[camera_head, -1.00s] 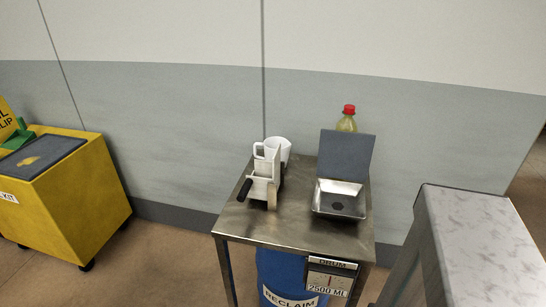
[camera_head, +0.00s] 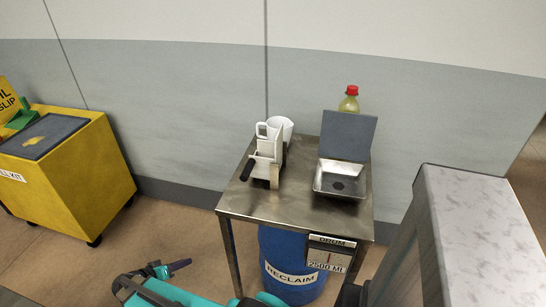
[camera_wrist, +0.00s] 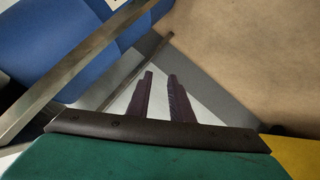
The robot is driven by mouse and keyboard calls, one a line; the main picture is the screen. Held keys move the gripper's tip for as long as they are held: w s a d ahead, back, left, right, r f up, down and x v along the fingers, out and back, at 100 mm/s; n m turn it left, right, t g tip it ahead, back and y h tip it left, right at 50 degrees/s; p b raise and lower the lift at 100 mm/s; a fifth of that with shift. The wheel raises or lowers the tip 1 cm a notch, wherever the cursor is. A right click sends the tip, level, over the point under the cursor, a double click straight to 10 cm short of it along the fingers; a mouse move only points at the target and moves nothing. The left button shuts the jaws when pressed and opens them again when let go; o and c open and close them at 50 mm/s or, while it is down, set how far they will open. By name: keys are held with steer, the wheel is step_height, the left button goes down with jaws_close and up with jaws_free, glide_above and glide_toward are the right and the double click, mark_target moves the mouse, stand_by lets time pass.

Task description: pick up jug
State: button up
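My gripper (camera_head: 184,265) is low in front and to the left of the table, well away from the jug. In the wrist view its two dark fingers (camera_wrist: 160,76) stand apart with nothing between them. The jug is not in the wrist view.
A metal tray (camera_head: 340,180) with a grey upright lid and a red-capped bottle (camera_head: 349,103) are at the table's right. A blue drum (camera_head: 290,250) is underneath. A yellow bin (camera_head: 70,180) stands left, a marble-topped counter (camera_head: 480,230) right.

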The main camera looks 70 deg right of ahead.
steer(key=w+d+r+m+g+h+p, duration=0.2)
steer(key=d+r+m+h+p, duration=0.3)
steer(key=d+r, duration=1.7)
steer(key=s+d+r+m+g, duration=0.3)
steer(key=s+d+r+m, duration=0.2)
steer(key=s+d+r, duration=0.8)
steer(key=d+r, duration=0.1)
steer(key=d, duration=0.2)
steer(key=shift+d+g, duration=0.25)
steer(key=shift+g, duration=0.15)
steer(key=p, duration=0.3)
glide_toward(273, 125)
steer(key=d, duration=0.2)
steer(key=w+d, duration=0.1)
steer(key=shift+d+f, duration=0.15)
steer(key=shift+d, duration=0.35)
steer(key=shift+s+d, duration=0.1)
